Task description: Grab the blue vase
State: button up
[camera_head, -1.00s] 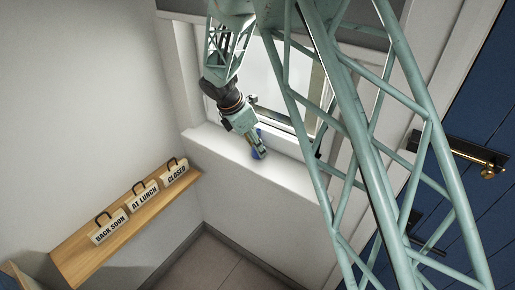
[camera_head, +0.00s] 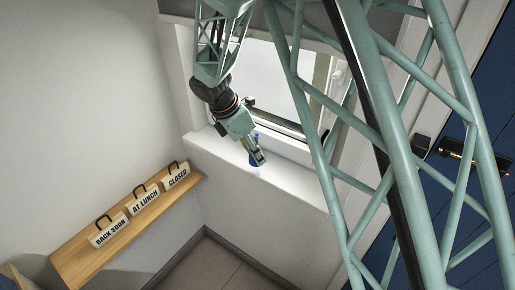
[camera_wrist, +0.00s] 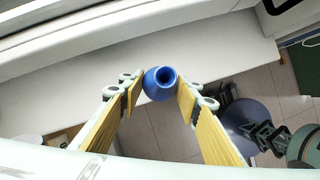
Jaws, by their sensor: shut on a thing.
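The blue vase (camera_wrist: 158,84) is small and round with an open mouth, and it sits between my gripper's two fingers in the wrist view. My gripper (camera_wrist: 161,92) is shut on it, with one fingertip on each side. In the head view the blue vase (camera_head: 254,160) is at the white window sill (camera_head: 290,181), mostly hidden behind my gripper (camera_head: 258,157). I cannot tell whether the vase touches the sill or is lifted clear of it.
The window frame and glass (camera_head: 270,85) stand close behind the gripper. A wooden shelf (camera_head: 75,262) on the left wall holds the signs "BACK SOON" (camera_head: 109,230), "AT LUNCH" (camera_head: 145,199) and "CLOSED" (camera_head: 178,176). A blue door with a handle (camera_head: 470,155) is at right. The sill beside the vase is clear.

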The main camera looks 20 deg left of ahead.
jog(key=s, duration=0.9)
jog(key=shift+s+d+r+b, duration=0.3)
jog(key=shift+s+d+r, duration=0.1)
jog(key=shift+r, duration=0.05)
